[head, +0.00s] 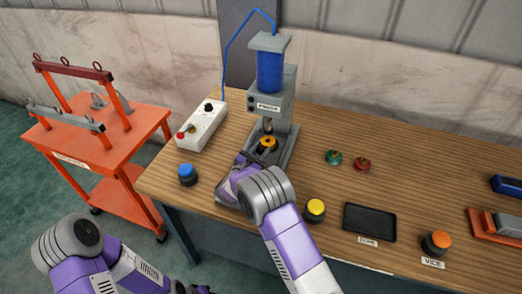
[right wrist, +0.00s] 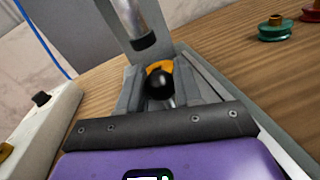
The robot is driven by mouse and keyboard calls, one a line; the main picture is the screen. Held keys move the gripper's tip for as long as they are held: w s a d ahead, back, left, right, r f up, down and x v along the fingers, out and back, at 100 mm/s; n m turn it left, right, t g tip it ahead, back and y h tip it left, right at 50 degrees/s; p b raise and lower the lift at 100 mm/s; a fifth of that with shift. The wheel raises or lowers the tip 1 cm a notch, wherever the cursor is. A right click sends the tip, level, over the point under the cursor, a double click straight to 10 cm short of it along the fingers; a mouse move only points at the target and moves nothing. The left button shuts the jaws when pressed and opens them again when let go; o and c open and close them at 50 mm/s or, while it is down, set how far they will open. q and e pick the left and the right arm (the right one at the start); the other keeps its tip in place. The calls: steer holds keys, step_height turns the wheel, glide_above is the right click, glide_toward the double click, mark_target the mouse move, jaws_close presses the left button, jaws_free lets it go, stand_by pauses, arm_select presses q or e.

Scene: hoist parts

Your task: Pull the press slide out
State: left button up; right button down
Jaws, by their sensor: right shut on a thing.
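The press (head: 270,70) stands at the back of the wooden table, with a blue cylinder on a grey frame. An orange ring-shaped part (head: 267,143) sits low in it, below the ram; it also shows in the right wrist view (right wrist: 160,66). The press slide's round black knob (right wrist: 159,86) is in front of the orange part. My right gripper (head: 245,162) is at the front of the press, shut on the press slide; its fingertips are mostly hidden. My left arm is at the lower left, its gripper (head: 196,289) barely showing at the bottom edge.
Green (head: 333,157) and red (head: 362,164) parts lie right. An orange cart (head: 90,150) stands left.

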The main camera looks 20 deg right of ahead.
steer(key=v, duration=0.5)
steer(key=s+d+v, duration=0.1)
steer(key=v, duration=0.4)
steer(key=s+d+p+v, duration=0.1)
steer(key=v, duration=0.4)
steer(key=c, duration=0.8)
jaws_free()
steer(key=shift+s+a, duration=0.1)
steer(key=v, duration=0.7)
steer(key=shift+s+a+r+p, duration=0.1)
steer(key=shift+s+p, duration=0.05)
steer(key=shift+p, duration=0.25)
